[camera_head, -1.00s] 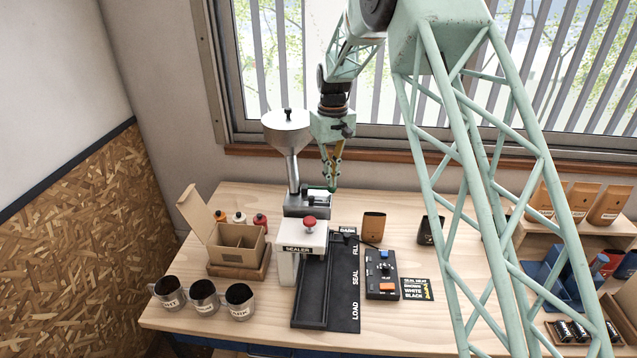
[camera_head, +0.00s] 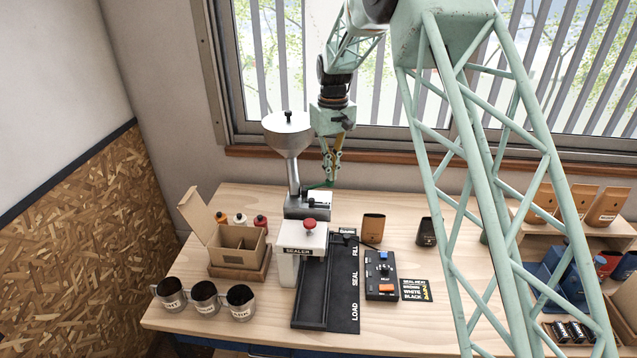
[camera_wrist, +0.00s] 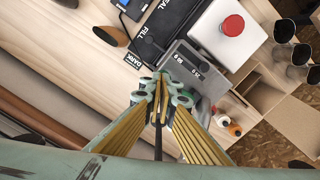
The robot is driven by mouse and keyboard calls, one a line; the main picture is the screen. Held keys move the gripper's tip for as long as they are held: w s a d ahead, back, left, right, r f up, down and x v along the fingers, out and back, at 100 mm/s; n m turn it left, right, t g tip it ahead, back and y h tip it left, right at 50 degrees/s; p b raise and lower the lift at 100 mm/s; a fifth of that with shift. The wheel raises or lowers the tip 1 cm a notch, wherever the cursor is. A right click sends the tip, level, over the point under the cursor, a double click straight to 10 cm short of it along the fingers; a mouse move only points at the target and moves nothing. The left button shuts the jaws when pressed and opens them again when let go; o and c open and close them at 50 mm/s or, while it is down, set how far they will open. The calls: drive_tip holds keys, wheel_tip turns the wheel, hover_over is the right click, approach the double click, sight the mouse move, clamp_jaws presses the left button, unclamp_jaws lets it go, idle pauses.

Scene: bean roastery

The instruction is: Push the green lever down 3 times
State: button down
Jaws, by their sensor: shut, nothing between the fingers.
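The doser is a grey block (camera_head: 306,208) with a silver hopper (camera_head: 288,133) on a post. The green lever (camera_head: 317,185) shows as a thin green strip at the back of this block, beside my fingertips. My gripper (camera_head: 331,180) is shut and empty, pointing down behind the block. I cannot tell whether it touches the lever.
The white sealer (camera_head: 303,240) with a red knob stands in front of the block, beside a black track (camera_head: 343,300). A control box (camera_head: 381,275), an open carton (camera_head: 236,244) and metal cups (camera_head: 205,298) stand around. The window sill (camera_head: 380,162) is behind the gripper.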

drive_tip(key=shift+r+p, duration=0.5)
drive_tip(key=shift+r, duration=0.8)
